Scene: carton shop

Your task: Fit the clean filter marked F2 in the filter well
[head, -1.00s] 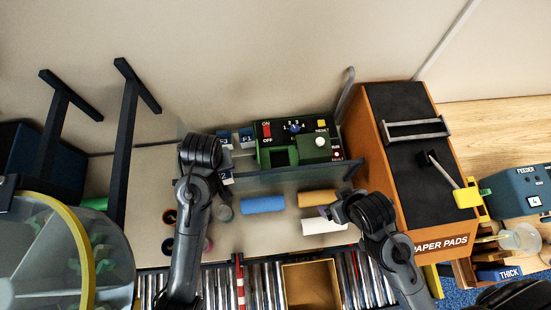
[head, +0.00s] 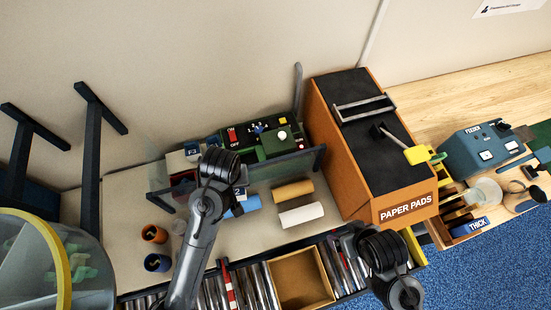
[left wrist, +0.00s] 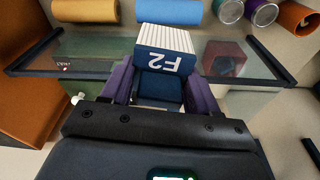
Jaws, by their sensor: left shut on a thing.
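The clean filter marked F2 (left wrist: 165,62) has a white pleated face and a blue body. My left gripper (left wrist: 160,92) is shut on it, with a purple finger on each side. In the head view the filter (head: 240,193) shows partly behind my left wrist, in front of the clear guard panel. The green machine (head: 268,147) with knobs and an ON/OFF switch stands behind the panel; its filter well is hard to make out here. My right gripper (head: 347,240) is low right, near the front row; its jaws are not clear.
A clear panel with a dark frame (head: 285,166) stands before the machine. Blue, tan (head: 292,191) and white (head: 301,214) rolls lie in front. The orange paper pads cabinet (head: 405,207) is at right. An empty cardboard box (head: 302,280) is in front.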

